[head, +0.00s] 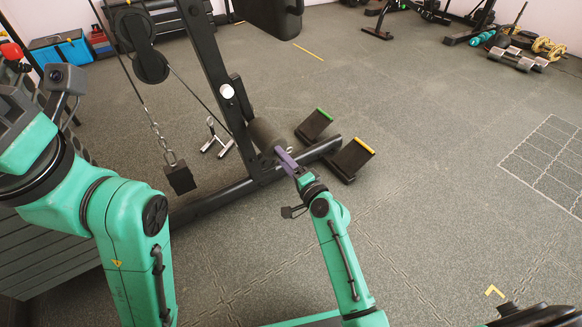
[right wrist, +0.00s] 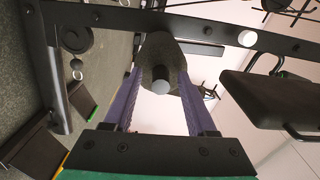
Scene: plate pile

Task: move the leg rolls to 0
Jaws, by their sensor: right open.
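The leg rolls show as a thick dark foam roll (head: 264,134) on the weight machine's black frame. In the right wrist view the roll (right wrist: 160,58) is end-on, with a grey end cap (right wrist: 160,86). My right gripper (head: 284,159) has purple fingers and is open at the roll's near end. In the right wrist view its fingers (right wrist: 158,75) stand on either side of the roll; whether they touch it is unclear. No readable 0 shows. My left arm is at the left of the head view; its gripper is out of view.
Two black foot pads (head: 314,125) with green and yellow edges stand right of the roll. A black weight block (head: 180,178) hangs on a chain at the left. The machine's slanted upright (head: 208,62) rises behind. Open floor (head: 430,170) lies to the right.

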